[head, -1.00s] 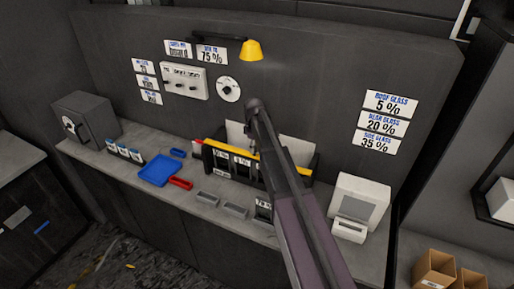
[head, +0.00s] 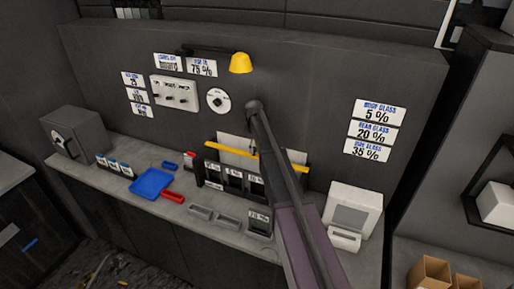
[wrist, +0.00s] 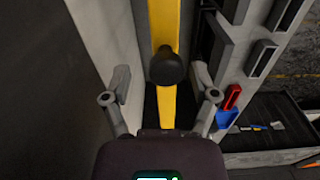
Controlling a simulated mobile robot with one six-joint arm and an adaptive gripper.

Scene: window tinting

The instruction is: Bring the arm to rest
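My arm (head: 290,215) reaches up from the bottom of the head view, over the bench. Its upper joint is bent in front of the dark back panel. My gripper (wrist: 161,78) shows in the wrist view with its two fingers spread apart, one on each side. A black round knob (wrist: 167,66) shows between the fingers, in front of a yellow bar (wrist: 164,25). I cannot tell how far the knob is from the fingers, but neither finger touches it visibly. In the head view the yellow bar (head: 232,150) lies above a black rack, partly hidden by my arm.
The black rack (head: 210,185) with percent labels stands under my arm. A white device (head: 352,208) is close on the right. A yellow lamp (head: 241,63) hangs above.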

